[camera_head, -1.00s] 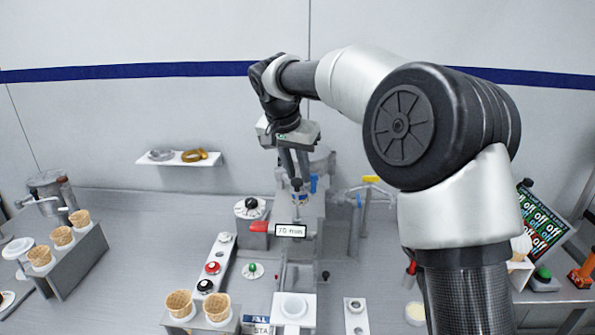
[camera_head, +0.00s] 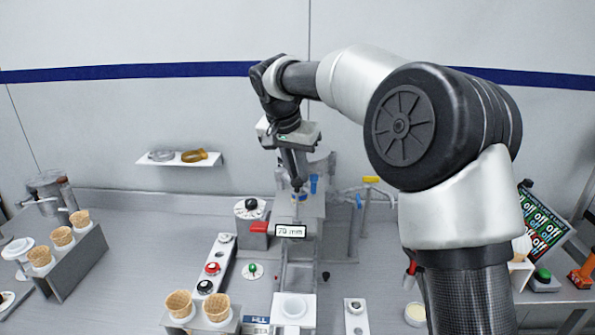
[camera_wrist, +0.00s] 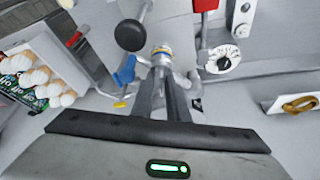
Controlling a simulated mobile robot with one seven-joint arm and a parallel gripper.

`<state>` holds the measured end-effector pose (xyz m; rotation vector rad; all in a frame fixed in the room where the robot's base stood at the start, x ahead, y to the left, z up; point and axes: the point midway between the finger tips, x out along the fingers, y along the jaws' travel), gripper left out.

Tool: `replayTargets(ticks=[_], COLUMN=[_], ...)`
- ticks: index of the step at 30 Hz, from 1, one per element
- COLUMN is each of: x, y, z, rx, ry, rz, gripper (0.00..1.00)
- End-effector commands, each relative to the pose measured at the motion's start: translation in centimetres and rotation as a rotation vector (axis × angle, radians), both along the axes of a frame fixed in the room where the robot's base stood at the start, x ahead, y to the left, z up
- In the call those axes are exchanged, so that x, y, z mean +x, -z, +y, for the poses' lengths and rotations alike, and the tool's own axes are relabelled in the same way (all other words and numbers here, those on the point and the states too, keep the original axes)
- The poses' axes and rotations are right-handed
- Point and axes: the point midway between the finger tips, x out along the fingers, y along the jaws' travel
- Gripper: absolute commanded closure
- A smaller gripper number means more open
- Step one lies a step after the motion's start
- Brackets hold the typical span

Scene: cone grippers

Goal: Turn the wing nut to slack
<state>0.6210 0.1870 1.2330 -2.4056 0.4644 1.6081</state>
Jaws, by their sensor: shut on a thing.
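My gripper (camera_head: 298,186) points down over the grey machine in the middle of the bench in the head view. In the wrist view its two fingers (camera_wrist: 162,80) are closed on the small metal wing nut (camera_wrist: 162,67). The fingers hide most of the nut, so its wings are hard to make out. A yellow and blue ringed fitting (camera_wrist: 162,52) sits just beyond the fingertips. In the head view I see the fingers nearly edge-on.
A "70 mm" sign (camera_head: 291,231) stands just in front of the machine, with a red block (camera_head: 260,227) to its left. A wall shelf (camera_head: 180,158) holds rings. Cones (camera_head: 179,303) stand front left.

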Motion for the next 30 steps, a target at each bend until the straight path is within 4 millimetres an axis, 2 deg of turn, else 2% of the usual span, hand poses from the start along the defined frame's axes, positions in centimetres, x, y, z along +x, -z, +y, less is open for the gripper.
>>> replayTargets(ticks=[14,30], x=[-0.03,-0.01], y=[-0.11,-0.34], z=[-0.21,-0.87], rx=[0.000,0.001], ry=[-0.099,-0.573], rz=[-0.002,-0.002], gripper=[1.00,1.00])
